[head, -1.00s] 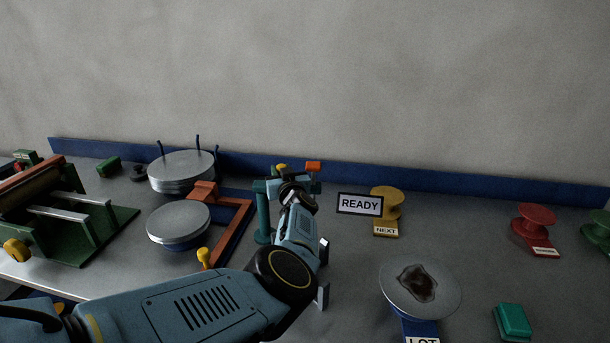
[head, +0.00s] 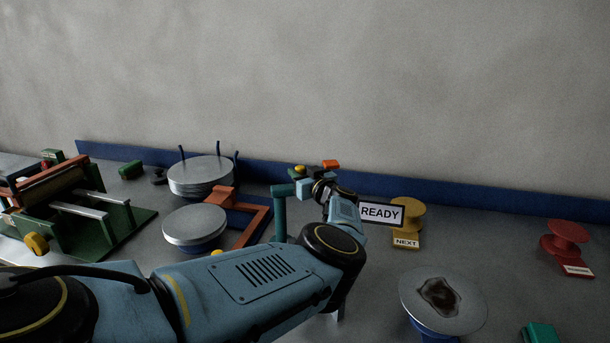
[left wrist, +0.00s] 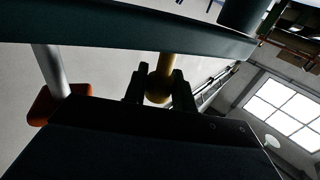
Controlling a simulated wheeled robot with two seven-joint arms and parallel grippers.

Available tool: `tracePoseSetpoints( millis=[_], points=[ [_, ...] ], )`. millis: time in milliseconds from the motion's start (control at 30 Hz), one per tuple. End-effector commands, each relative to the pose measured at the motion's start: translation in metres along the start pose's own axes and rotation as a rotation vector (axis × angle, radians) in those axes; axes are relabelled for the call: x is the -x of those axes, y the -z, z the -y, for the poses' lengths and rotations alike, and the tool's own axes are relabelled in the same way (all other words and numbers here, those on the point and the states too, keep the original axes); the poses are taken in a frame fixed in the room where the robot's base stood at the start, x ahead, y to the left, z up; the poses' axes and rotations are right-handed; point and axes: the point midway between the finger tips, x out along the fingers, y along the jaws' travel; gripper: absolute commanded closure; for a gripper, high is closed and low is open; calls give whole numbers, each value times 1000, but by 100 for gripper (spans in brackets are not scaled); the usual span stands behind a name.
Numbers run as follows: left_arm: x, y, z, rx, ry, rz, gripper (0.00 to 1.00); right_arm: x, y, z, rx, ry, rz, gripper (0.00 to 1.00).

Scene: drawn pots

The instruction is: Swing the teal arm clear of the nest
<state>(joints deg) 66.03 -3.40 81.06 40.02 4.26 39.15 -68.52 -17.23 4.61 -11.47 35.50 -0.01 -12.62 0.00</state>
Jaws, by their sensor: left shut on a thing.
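The teal post (head: 279,218) stands on the bench, with the teal arm (head: 283,190) running right from its top. The arm carries a yellow knob (head: 299,168); an orange block (head: 331,164) shows at its right end. In the left wrist view the teal arm (left wrist: 130,32) crosses the top. My left gripper (left wrist: 160,88) is shut on the yellow knob (left wrist: 158,86), one dark finger on each side. In the head view my own wrist hides the fingers and part of the teal arm. I cannot make out the nest with certainty. My right gripper is out of view.
A silver disc (head: 195,222) and an orange frame (head: 262,222) lie left of the post. A silver stack (head: 201,172) stands behind. The READY sign (head: 381,212), yellow spool (head: 409,216) and stained disc (head: 441,298) are to the right. A low blue wall (head: 480,194) runs along the back.

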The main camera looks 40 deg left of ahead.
Motion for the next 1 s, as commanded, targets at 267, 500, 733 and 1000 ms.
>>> tracePoseSetpoints(
  millis=[267,500,733,1000],
  points=[
    [-2,5,0,2,1,-8,60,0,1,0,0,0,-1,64],
    [-1,3,0,2,0,-5,54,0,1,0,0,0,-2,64],
    [8,2,-1,1,-1,-3,54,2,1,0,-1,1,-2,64],
    [53,3,-2,1,-2,-4,54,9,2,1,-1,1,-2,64]
  ],
)
